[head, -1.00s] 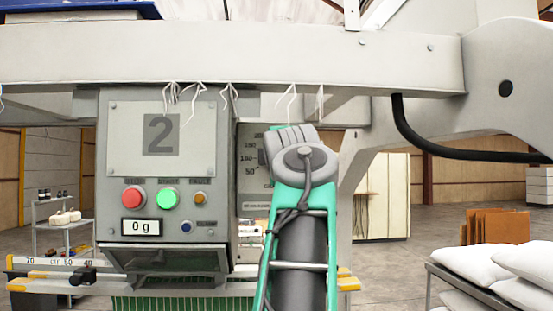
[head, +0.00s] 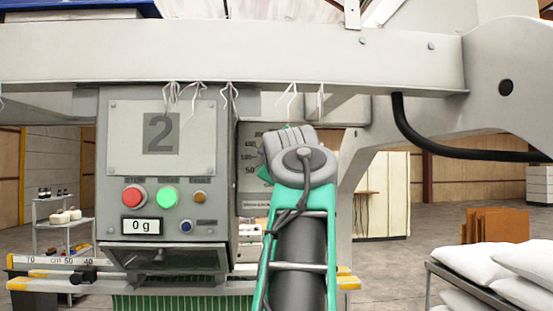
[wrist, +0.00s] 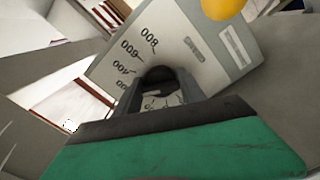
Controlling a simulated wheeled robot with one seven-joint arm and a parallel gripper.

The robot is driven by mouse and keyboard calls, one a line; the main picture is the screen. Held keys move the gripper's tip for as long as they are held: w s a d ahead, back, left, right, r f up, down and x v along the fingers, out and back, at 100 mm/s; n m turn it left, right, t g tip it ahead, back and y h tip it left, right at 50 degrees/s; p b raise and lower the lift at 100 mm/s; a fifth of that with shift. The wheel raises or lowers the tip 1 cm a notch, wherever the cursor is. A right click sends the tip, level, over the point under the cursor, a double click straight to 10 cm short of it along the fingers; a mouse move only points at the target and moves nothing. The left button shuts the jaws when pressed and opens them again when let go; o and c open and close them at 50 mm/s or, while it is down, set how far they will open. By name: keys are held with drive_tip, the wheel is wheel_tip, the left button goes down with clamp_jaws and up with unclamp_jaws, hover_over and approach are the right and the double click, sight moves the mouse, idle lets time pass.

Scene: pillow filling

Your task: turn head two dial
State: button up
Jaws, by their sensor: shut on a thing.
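Head two is the grey box (head: 117,228) with a large "2" on its front plate, at left of centre in the head view. Its scale panel (head: 250,185) is on the right side, partly covered by my arm. In the wrist view this panel (wrist: 205,25) is tilted and shows printed numbers such as 800 and 600. The dark round dial knob (wrist: 158,74) sits between the fingers of my gripper (wrist: 160,92), which is shut on it. My arm hides the dial in the head view.
Red, green and amber buttons (head: 168,197) and a "0 g" display (head: 142,226) are on the box front. A grey beam (head: 240,55) runs overhead with wire hooks. White pillows (head: 485,263) lie on a rack at the right. A yellow round part (wrist: 222,8) is near the panel.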

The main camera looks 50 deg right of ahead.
idle(0.3)
drive_tip(key=o, duration=1.4)
drive_tip(key=shift+c, duration=0.2)
drive_tip(key=b+v, duration=0.2)
drive_tip(key=v, duration=0.5)
drive_tip(key=shift+s+a, duration=0.2)
drive_tip(key=shift+s, duration=0.1)
